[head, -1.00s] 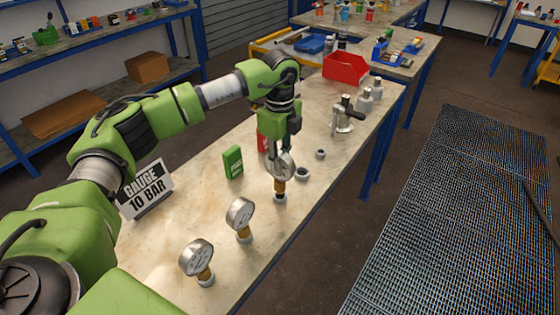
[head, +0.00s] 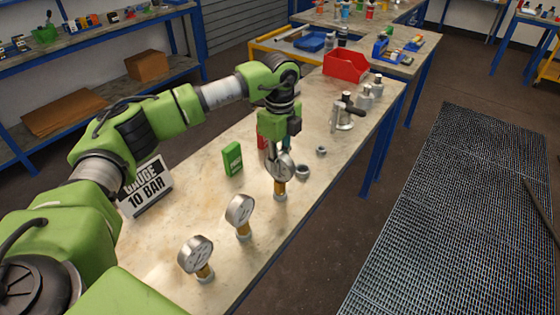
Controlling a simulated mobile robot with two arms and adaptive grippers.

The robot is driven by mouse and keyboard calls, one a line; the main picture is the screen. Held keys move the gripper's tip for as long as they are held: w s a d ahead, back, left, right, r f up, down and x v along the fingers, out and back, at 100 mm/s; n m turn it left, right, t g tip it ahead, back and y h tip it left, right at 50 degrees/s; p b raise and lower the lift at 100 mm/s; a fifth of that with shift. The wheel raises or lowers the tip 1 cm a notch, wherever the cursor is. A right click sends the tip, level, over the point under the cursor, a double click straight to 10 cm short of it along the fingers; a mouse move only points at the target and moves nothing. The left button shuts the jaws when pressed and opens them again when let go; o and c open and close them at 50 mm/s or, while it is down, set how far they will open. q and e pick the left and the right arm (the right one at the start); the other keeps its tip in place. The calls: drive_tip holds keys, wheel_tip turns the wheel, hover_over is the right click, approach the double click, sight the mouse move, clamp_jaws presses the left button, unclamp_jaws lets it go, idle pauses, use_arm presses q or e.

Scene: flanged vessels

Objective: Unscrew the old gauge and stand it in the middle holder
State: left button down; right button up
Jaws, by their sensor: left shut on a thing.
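My left gripper (head: 275,152) points down and is shut on the farthest gauge (head: 281,168), gripping it near its round head. This gauge has a pale dial, a metal rim and a brass stem, and it is upright. Its stem's foot is at a small grey holder (head: 280,196) on the bench; I cannot tell whether it is seated. A second gauge (head: 240,210) stands in the middle of the row, and a third gauge (head: 195,255) stands nearest me. Both have grey bases. My right gripper is not in view.
Two empty grey rings (head: 302,172) (head: 321,152) lie just beyond the held gauge. A green box (head: 232,158) and a "GAUGE 10 BAR" sign (head: 146,190) stand to the left. A metal fitting with a handle (head: 345,115) and a red bin (head: 346,66) are farther back.

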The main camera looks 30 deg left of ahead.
use_arm(q)
drive_tip(key=shift+f+b, duration=0.3)
drive_tip(key=shift+f, duration=0.25)
drive_tip(key=c, duration=1.8)
unclamp_jaws()
drive_tip(key=shift+o, duration=0.2)
wheel_tip(320, 180, up, 12)
drive_tip(key=shift+r, duration=0.1)
